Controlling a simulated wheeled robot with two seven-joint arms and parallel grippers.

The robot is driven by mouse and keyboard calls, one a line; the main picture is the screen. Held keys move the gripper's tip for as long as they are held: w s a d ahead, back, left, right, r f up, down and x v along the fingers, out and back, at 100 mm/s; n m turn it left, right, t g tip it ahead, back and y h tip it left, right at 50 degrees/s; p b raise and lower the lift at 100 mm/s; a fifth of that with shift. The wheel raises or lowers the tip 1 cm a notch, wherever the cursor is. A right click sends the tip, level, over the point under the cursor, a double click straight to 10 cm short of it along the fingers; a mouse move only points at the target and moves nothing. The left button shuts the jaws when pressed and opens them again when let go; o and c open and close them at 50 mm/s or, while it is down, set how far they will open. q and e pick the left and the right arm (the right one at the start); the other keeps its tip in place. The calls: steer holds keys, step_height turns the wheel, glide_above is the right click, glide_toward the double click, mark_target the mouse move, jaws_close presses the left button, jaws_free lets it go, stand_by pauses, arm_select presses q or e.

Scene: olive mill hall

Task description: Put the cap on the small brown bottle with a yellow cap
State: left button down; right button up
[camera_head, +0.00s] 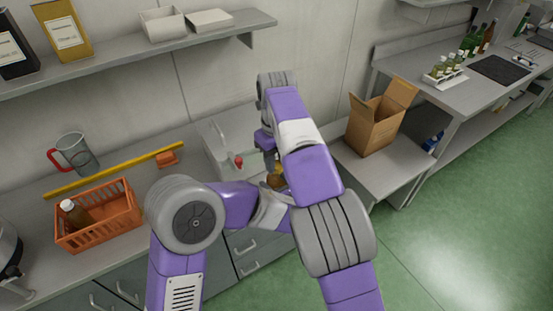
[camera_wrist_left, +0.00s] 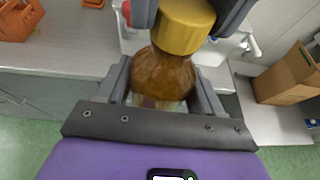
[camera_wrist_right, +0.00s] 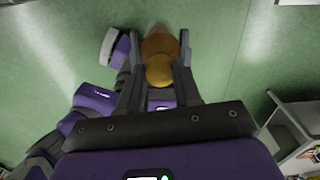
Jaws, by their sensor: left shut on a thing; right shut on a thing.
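The small brown bottle (camera_wrist_left: 163,76) is upright between the fingers of my left gripper (camera_wrist_left: 164,85), which is shut on it. The yellow cap (camera_wrist_left: 185,28) is held by my right gripper (camera_wrist_right: 160,62), over the bottle's neck. In the right wrist view the cap (camera_wrist_right: 159,71) sits between the fingers, with the brown bottle (camera_wrist_right: 158,45) behind it. Whether the cap touches the bottle's mouth or is seated on it, I cannot tell. In the head view my arms hide most of this; only a small brown part of the bottle (camera_head: 276,181) shows.
A jug with a red handle (camera_head: 77,155), a yellow bar (camera_head: 115,170) and a sink (camera_head: 213,152) are behind. An open cardboard box (camera_head: 373,127) stands right.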

steer(key=shift+m, duration=0.8)
steer(key=o, duration=1)
steer(key=shift+r, duration=2.25)
steer(key=shift+n, duration=0.3)
steer(key=shift+c, duration=0.2)
